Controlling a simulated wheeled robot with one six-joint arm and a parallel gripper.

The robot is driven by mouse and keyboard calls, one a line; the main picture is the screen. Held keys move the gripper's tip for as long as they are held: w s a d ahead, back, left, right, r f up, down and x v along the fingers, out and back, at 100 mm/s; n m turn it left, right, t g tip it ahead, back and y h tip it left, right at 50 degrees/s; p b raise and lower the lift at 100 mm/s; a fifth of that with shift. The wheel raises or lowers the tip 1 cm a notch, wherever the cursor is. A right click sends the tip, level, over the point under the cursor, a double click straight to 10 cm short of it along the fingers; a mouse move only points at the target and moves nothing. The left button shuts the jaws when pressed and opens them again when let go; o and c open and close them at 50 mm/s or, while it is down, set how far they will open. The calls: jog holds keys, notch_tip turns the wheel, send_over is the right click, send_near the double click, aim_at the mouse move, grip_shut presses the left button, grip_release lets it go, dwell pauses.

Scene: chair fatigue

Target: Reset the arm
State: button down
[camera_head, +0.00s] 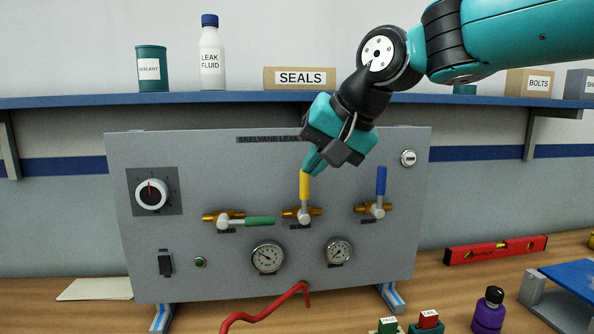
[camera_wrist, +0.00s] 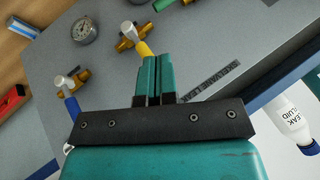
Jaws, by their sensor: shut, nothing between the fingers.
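My arm reaches in from the upper right in the head view. My gripper (camera_head: 312,170) is shut and empty, with its fingertips close to the top of the yellow valve handle (camera_head: 305,187), which points up. In the wrist view the shut teal fingers (camera_wrist: 151,62) lie close to the yellow handle (camera_wrist: 143,48); I cannot tell whether they touch it. The grey panel (camera_head: 220,165) stands upright behind. Its green valve handle (camera_head: 260,221) lies level, pointing right. Its blue valve handle (camera_head: 381,180) points up.
A blue shelf (camera_head: 230,98) above the panel carries a sealant can (camera_head: 152,70), a leak fluid bottle (camera_head: 211,55) and a seals box (camera_head: 299,78). A red hose (camera_head: 262,315), a red level (camera_head: 495,250) and a purple bottle (camera_head: 489,310) are on the bench.

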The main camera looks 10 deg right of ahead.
dwell(0.3)
jog(key=s+d+f+n+g, duration=0.1)
jog(key=s+f+n+g, duration=0.1)
jog(key=s+f, duration=0.3)
jog(key=s+d+f+n+g, duration=0.1)
jog(key=s+f+n, duration=0.3)
jog(key=s, duration=0.7)
jog(key=s+d+f+n+g+h, duration=0.1)
jog(key=s+d+f+n+g, duration=0.1)
jog(key=s+f, duration=0.5)
jog(key=shift+s+f+n+g, duration=0.3)
jog(key=shift+s+n+g, duration=0.1)
jog(key=shift+s, duration=0.15)
